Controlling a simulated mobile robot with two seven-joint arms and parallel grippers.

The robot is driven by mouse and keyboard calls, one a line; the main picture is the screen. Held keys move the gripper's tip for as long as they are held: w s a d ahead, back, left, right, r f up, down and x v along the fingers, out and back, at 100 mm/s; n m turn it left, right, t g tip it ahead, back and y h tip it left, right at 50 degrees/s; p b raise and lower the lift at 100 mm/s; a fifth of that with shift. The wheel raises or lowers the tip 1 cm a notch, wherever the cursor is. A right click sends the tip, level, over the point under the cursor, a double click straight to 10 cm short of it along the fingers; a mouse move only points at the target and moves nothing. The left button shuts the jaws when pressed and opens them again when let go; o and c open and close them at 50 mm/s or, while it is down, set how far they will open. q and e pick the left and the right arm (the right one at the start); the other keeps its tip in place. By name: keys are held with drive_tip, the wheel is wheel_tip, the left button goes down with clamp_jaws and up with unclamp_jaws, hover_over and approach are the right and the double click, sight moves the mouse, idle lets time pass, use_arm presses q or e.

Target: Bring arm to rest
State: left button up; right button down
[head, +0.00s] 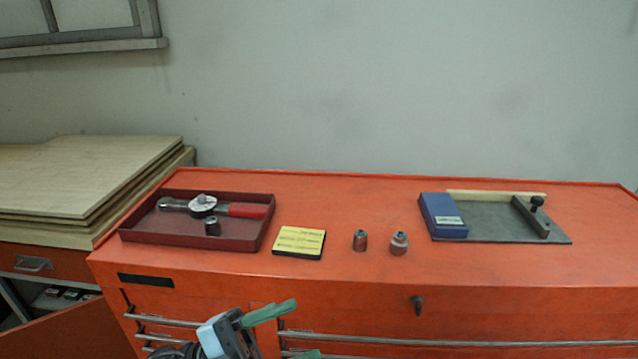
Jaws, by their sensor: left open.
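My left gripper (304,329) shows at the bottom edge of the head view, left of centre, in front of the orange tool chest (330,268). Its two green fingers are apart and nothing shows between them. The lower finger is mostly cut off by the picture's edge. The gripper appears in front of the chest's drawer fronts, below the level of the top in the picture, and clear of the objects there. My right gripper is not in view.
On the chest top are a dark red tray (140,236) holding a torque wrench (240,210) and a socket (212,226), a yellow-and-black block (299,241), two small metal fittings (360,240) (399,243), and a grey plate (490,223) with a blue box (442,214). Boards (80,180) lie left.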

use_arm(q)
drive_tip(key=a+f+n+t+y, duration=0.5)
drive_tip(key=f+n+t+y, duration=0.25)
drive_tip(key=f+n, duration=0.35)
drive_tip(key=a+f+n+t+y, duration=0.6)
drive_tip(key=f+n+y, duration=0.3)
drive_tip(key=f+n, duration=0.2)
drive_tip(key=s+a+f+n+g+y, duration=0.2)
drive_tip(key=s+f+g, duration=0.1)
drive_tip(key=s+f, duration=0.5)
drive_tip(key=s+a+f+n+g+y, duration=0.2)
drive_tip(key=s+a+f+g, duration=0.1)
drive_tip(key=s+f, duration=0.5)
drive_tip(key=shift+s+a+f+g, duration=0.15)
drive_tip(key=shift+s+f+g, duration=0.3)
drive_tip(key=shift+s, duration=0.7)
drive_tip(key=shift+r+y, duration=0.1)
drive_tip(key=shift+y, duration=0.15)
